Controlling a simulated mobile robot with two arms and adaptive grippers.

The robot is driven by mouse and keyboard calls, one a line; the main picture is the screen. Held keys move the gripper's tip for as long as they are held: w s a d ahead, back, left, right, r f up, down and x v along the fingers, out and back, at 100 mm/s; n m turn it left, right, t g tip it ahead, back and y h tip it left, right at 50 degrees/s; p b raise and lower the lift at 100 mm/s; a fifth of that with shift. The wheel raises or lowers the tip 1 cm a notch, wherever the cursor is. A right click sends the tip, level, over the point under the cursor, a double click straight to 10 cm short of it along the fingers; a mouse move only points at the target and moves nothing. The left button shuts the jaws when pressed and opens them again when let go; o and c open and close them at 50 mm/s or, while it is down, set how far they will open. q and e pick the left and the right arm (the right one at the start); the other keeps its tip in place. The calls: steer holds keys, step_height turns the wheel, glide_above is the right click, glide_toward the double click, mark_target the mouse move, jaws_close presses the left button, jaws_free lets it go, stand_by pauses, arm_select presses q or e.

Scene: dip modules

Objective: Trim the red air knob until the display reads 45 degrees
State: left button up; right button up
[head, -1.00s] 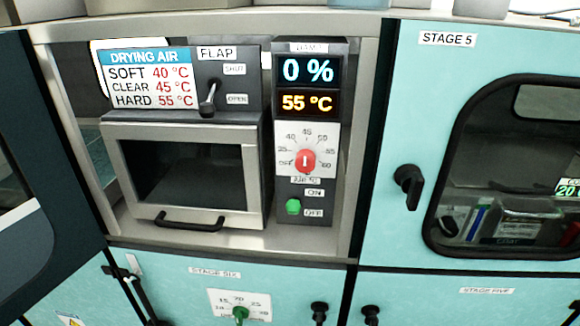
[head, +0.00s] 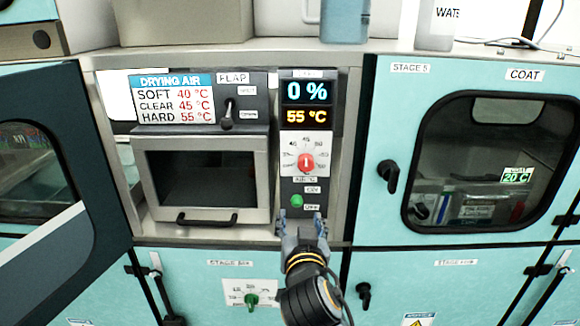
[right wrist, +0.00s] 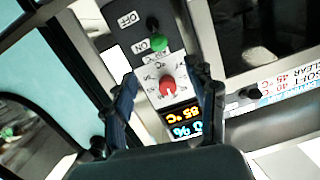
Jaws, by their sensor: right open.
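The red air knob (head: 306,163) sits on a white dial plate (head: 289,147) on the dark control panel. It also shows in the right wrist view (right wrist: 167,86), between and beyond my fingers. My right gripper (head: 302,221) is open and empty, below the knob and the green switch in the head view. In the right wrist view its two fingers (right wrist: 165,92) stand apart. I see no contact with the knob. My left gripper is not in view.
A green switch (head: 296,200) sits below the knob. Left are the drying air chart (head: 172,98), the flap lever (head: 227,114) and a dark-windowed oven door (head: 203,216). The teal Stage 5 door (head: 390,110) with its black handle (head: 388,172) is to the right.

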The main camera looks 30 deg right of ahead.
steer(key=m+t+h, duration=0.1)
steer(key=m+h, duration=0.1)
glide_toward(306, 166)
steer(key=v, duration=0.3)
steer(key=p+x, duration=0.5)
steer(key=x, duration=0.7)
steer(key=shift+w+d+r, duration=0.15)
steer(key=shift+w+d, duration=0.25)
steer(key=shift+w, duration=0.2)
steer(key=c, duration=1.1)
steer(key=shift+c, duration=0.2)
